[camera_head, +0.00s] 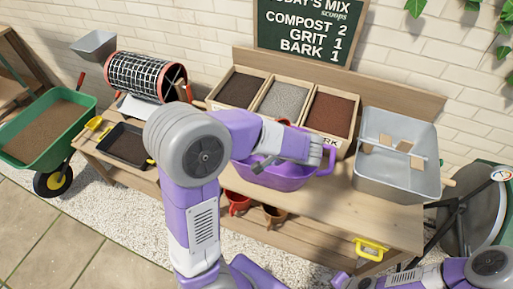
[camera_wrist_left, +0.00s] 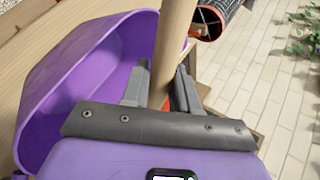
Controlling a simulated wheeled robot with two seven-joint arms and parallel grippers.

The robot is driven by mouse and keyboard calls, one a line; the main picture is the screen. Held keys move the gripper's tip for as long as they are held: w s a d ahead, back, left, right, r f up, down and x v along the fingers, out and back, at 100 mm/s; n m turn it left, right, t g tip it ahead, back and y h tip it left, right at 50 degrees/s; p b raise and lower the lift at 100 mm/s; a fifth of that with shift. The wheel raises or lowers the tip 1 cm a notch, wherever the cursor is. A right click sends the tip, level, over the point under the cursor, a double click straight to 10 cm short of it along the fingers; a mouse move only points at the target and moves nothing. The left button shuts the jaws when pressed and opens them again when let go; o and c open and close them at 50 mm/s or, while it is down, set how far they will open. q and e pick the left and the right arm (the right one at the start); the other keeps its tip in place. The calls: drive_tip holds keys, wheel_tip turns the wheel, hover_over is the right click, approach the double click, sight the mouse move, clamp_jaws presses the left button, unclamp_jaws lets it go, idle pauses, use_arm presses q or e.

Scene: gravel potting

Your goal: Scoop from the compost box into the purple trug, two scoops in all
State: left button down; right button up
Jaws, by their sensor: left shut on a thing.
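The compost box (camera_head: 240,88) is the left, dark-filled compartment of the wooden bins at the back of the bench. The purple trug (camera_head: 284,181) stands in front of the bins, partly behind my left arm. It fills the left of the left wrist view (camera_wrist_left: 90,65). My left gripper (camera_wrist_left: 160,88) is shut on a round wooden handle (camera_wrist_left: 174,45), beside the trug's wall. In the head view my left wrist is above the trug. A scoop head and any load in it cannot be made out. My right forearm shows at the bottom right; its fingers are out of frame.
Grit (camera_head: 284,100) and bark (camera_head: 328,116) boxes adjoin the compost. A grey metal tub (camera_head: 397,180) stands at the right and a black tray (camera_head: 125,147) at the left. A sieve drum (camera_head: 146,76) is behind the tray. A board lists compost 2.

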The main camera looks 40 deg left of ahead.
use_arm(q)
drive_tip(key=shift+d+f+t+y+b, duration=0.1)
drive_tip(key=shift+f+t+y+b, duration=0.2)
drive_tip(key=shift+y+b, duration=0.65)
drive_tip(key=shift+d+f+t+y+b, duration=0.1)
drive_tip(key=shift+f+t+y+b, duration=0.3)
drive_tip(key=shift+b, duration=0.85)
drive_tip(key=shift+s+r+m+y+b, duration=0.1)
drive_tip(key=shift+m+y+b, duration=0.2)
drive_tip(key=shift+y+b, duration=0.55)
drive_tip(key=shift+r, duration=0.1)
